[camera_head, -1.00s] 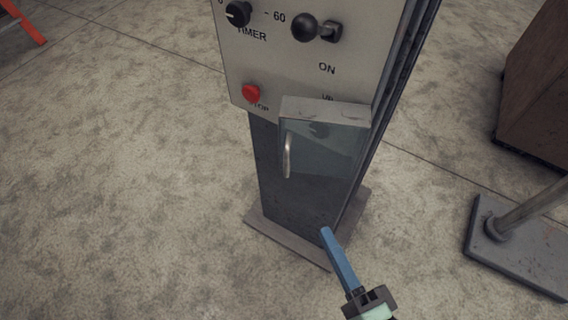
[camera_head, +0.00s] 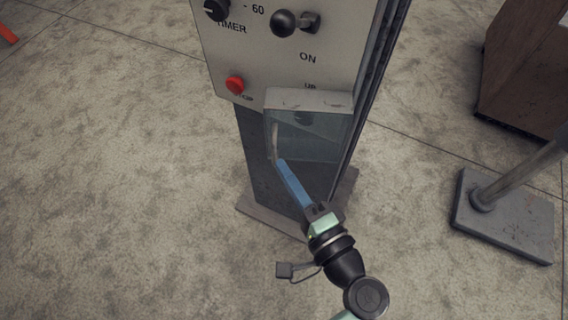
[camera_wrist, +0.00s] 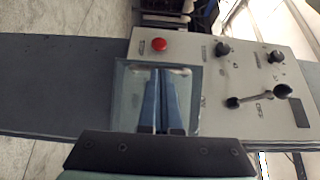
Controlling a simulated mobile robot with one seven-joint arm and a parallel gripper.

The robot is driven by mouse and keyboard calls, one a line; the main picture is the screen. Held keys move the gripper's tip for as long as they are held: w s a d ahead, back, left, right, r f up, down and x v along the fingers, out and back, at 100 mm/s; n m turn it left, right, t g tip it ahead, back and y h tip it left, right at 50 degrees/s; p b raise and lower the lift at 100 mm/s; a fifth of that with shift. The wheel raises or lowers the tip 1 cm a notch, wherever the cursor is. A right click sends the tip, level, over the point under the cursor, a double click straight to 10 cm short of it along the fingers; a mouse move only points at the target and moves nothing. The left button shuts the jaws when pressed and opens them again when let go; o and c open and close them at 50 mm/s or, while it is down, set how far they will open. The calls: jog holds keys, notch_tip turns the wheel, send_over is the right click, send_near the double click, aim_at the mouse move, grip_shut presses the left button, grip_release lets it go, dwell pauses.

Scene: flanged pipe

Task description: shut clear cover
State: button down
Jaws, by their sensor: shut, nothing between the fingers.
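The clear cover (camera_head: 325,132) is a see-through box-shaped lid with a grey top edge, at the lower right of the grey control panel (camera_head: 290,60). It stands out from the panel and reaches below its lower edge; the exact hinge angle is hard to tell. Its pale handle (camera_head: 275,140) is at its left side. My gripper (camera_head: 282,164) has blue fingers, closed and empty, with the tips at the cover's lower left near the handle. Whether they touch is unclear. In the wrist view the fingers (camera_wrist: 164,72) lie in front of the clear cover (camera_wrist: 125,90).
A red stop button (camera_head: 235,85), a timer knob (camera_head: 216,9) and a black-knobbed lever (camera_head: 290,22) are on the panel. A pole on a grey base plate (camera_head: 505,215) and a brown box (camera_head: 525,75) stand to the right.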

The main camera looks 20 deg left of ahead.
aim_at(274, 158)
jog(key=shift+w+a, duration=0.3)
jog(key=shift+a, duration=0.1)
jog(key=b+x, duration=0.1)
jog(key=x, duration=0.4)
jog(key=shift+w+a+f, duration=0.1)
jog(key=shift+w+a, duration=0.05)
jog(key=shift+a, duration=0.3)
jog(key=shift+w+a, duration=0.3)
jog(key=shift+s+b, duration=0.1)
jog(key=shift+b, duration=0.2)
